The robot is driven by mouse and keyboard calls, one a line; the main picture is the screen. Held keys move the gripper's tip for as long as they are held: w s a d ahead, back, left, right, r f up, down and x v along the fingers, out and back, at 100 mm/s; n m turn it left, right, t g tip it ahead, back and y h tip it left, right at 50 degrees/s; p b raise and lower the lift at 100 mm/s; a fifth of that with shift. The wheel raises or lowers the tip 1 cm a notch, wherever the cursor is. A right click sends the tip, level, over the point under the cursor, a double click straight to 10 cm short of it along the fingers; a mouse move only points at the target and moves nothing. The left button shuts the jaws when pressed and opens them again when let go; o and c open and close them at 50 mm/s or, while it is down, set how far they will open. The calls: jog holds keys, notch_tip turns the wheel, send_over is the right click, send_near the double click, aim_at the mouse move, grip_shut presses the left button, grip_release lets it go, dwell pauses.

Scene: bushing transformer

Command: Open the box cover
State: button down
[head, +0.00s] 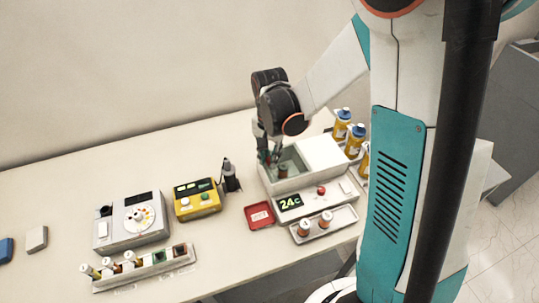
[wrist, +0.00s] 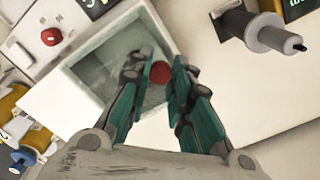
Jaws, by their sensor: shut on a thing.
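The white box (head: 287,205) stands on the table with a "24c" display on its front. Its top is open on the left, showing a grey-green interior (wrist: 95,65). A white cover panel (head: 322,153) lies over the right part of the top. My gripper (head: 267,158) points down at the left edge of the opening. In the wrist view my gripper (wrist: 158,75) is closed around a round red knob (wrist: 159,72). What the knob is fixed to is hidden by the fingers. A small dark brown piece (head: 283,171) shows inside the opening.
Yellow bottles with blue caps (head: 355,140) stand close to the box's right. A tray with two small bushings (head: 328,222) is in front. A red dish (head: 259,215), a yellow meter (head: 197,200) and a black device (head: 230,177) are to the left. The table behind them is clear.

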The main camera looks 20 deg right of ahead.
jog(key=d+b, duration=0.1)
jog(key=d, duration=1.1)
jog(key=shift+d, duration=0.1)
jog(key=c, duration=1.4)
grip_release()
notch_tip(320, 180, up, 12)
